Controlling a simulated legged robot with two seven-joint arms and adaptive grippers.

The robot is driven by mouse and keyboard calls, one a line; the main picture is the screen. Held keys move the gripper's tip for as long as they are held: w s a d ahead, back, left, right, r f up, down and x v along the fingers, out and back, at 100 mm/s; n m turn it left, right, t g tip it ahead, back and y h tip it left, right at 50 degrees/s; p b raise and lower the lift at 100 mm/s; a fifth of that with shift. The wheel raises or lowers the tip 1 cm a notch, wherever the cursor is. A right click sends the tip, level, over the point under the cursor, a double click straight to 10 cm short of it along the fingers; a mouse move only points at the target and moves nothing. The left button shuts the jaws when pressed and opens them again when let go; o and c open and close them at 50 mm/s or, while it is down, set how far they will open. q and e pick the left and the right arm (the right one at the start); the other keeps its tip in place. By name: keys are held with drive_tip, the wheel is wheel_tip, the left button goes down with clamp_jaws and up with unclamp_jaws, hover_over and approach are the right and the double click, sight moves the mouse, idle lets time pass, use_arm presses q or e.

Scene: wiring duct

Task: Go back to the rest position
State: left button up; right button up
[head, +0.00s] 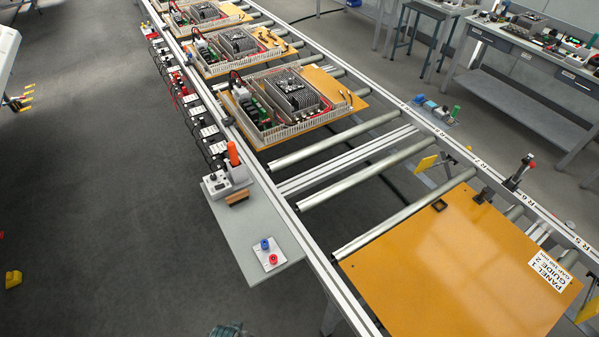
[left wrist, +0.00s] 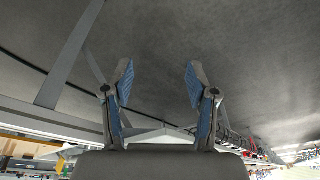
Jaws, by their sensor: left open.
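My left gripper (left wrist: 158,80) shows in the left wrist view with its two blue-padded fingers spread apart. It is open, and nothing is between the fingers. Behind the fingers are grey floor and part of a metal frame. In the head view neither gripper can be made out for sure; only a small bluish piece (head: 226,331) shows at the bottom edge, and I cannot tell what it belongs to. My right gripper is not in view.
A roller conveyor (head: 345,182) runs across the head view. It carries a bare orange panel (head: 450,270) and several panels with wiring ducts (head: 290,105). A grey side shelf (head: 252,228) holds red and blue pieces (head: 268,252). Floor on the left is mostly clear.

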use_arm(q)
drive_tip(key=s+f+g, duration=0.1)
drive_tip(key=s+f, duration=0.3)
drive_tip(key=f, duration=0.6)
drive_tip(key=s+f, duration=0.3)
drive_tip(key=f, duration=0.7)
drive_tip(key=s+a+f+b, duration=0.1)
drive_tip(key=s+a+f, duration=0.2)
drive_tip(key=s+f, duration=0.7)
drive_tip(key=s, duration=0.3)
drive_tip(key=shift+s+a+g, duration=0.25)
drive_tip(key=shift+s+g, duration=0.15)
